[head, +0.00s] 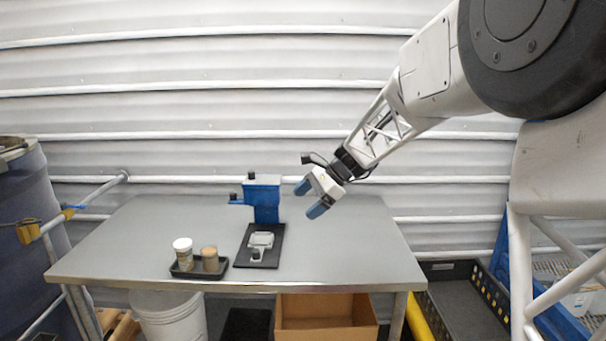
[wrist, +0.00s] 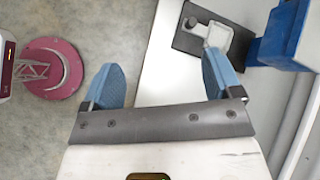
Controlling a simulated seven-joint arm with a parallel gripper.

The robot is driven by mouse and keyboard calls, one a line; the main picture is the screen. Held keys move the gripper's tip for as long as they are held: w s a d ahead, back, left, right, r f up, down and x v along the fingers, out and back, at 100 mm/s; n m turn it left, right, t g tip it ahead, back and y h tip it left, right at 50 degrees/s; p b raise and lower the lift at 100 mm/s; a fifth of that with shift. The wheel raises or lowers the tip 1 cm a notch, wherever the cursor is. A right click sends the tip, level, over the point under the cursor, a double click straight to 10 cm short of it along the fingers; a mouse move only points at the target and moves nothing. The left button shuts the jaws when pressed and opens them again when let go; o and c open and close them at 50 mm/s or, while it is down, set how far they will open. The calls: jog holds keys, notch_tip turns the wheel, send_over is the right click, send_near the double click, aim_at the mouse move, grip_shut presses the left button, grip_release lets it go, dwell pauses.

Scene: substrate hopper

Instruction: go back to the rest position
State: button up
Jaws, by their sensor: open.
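My gripper (head: 311,199) is raised above the right half of the grey table (head: 340,243), with its blue fingers apart and nothing between them. In the wrist view my gripper (wrist: 165,80) also shows open and empty. The blue hopper (head: 263,201) stands on the table to the left of my gripper, and part of it shows in the wrist view (wrist: 285,35). In front of the hopper a black base plate (head: 252,261) holds a clear-grey container (head: 261,240). The gripper is apart from all of these.
A black tray (head: 222,270) at the table's front left holds a white-lidded jar (head: 184,257) and a brown-topped jar (head: 210,259). A blue barrel (head: 40,235) stands at left. A cardboard box (head: 325,318) and white bucket (head: 172,316) sit below. The table's right side is clear.

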jog(key=s+d+f+n+t+h, duration=0.1)
jog(key=s+d+n+h, duration=0.2)
jog(key=s, duration=1.1)
jog(key=s+d+f+n+t+h, duration=0.1)
jog(key=s+d+n+h, duration=0.2)
jog(key=s, duration=1.2)
jog(key=s+d+f+n+t+h, duration=0.1)
jog(key=s+d+f+n+h, duration=0.1)
jog(key=s+d+n, duration=0.4)
jog(key=shift+s+d+h, duration=0.7)
jog(key=shift+s+d, duration=1.95)
jog(key=shift+s, duration=1.9)
jog(key=shift+f, duration=0.1)
